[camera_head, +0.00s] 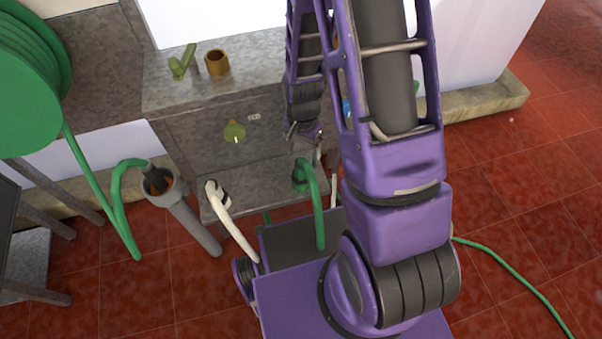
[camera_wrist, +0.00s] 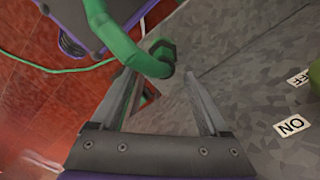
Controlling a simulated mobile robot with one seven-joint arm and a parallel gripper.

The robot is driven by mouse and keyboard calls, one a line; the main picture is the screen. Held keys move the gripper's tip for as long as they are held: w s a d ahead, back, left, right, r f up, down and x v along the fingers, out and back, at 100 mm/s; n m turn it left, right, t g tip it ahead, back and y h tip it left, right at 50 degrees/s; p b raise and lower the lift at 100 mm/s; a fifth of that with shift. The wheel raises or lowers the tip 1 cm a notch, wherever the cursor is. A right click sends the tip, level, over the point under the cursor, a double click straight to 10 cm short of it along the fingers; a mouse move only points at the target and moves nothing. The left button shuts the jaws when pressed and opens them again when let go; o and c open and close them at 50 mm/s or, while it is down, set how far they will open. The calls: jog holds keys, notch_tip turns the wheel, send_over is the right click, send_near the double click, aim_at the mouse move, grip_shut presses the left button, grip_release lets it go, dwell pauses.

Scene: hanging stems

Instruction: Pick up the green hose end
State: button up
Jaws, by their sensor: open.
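The green hose end (camera_head: 302,172) hangs in a bend over the front of the grey shelf, below my gripper in the head view. In the wrist view the green hose end (camera_wrist: 163,53) has a dark green hexagonal fitting, and its hose curves in from the upper left. My gripper (camera_head: 304,132) is open and empty. In the wrist view my gripper (camera_wrist: 158,84) has its two fingers spread, with the fitting just past the fingertips, nearer the right one. The hose crosses close to the left fingertip; I cannot tell whether they touch.
A white hose (camera_head: 232,222) hangs left of the green one. A grey pipe (camera_head: 190,222) holds another green hose. A green reel (camera_head: 30,75) stands at far left. A brown cup (camera_head: 217,62) sits on the counter. A yellow-green knob (camera_head: 234,131) is on the grey panel, near an ON label (camera_wrist: 292,125).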

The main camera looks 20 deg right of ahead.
aim_at(301, 162)
jog(key=shift+w+a+f+b, duration=0.1)
jog(key=shift+f+b, duration=0.1)
jog(key=shift+f, duration=0.7)
jog(key=shift+w+d+f+b, duration=0.1)
jog(key=shift+w+f+b, duration=0.1)
jog(key=shift+f, duration=0.75)
jog(key=shift+w+a+f+b, duration=0.1)
jog(key=shift+f+b, duration=0.1)
jog(key=shift+f, duration=0.7)
jog(key=shift+c, duration=0.3)
grip_shut()
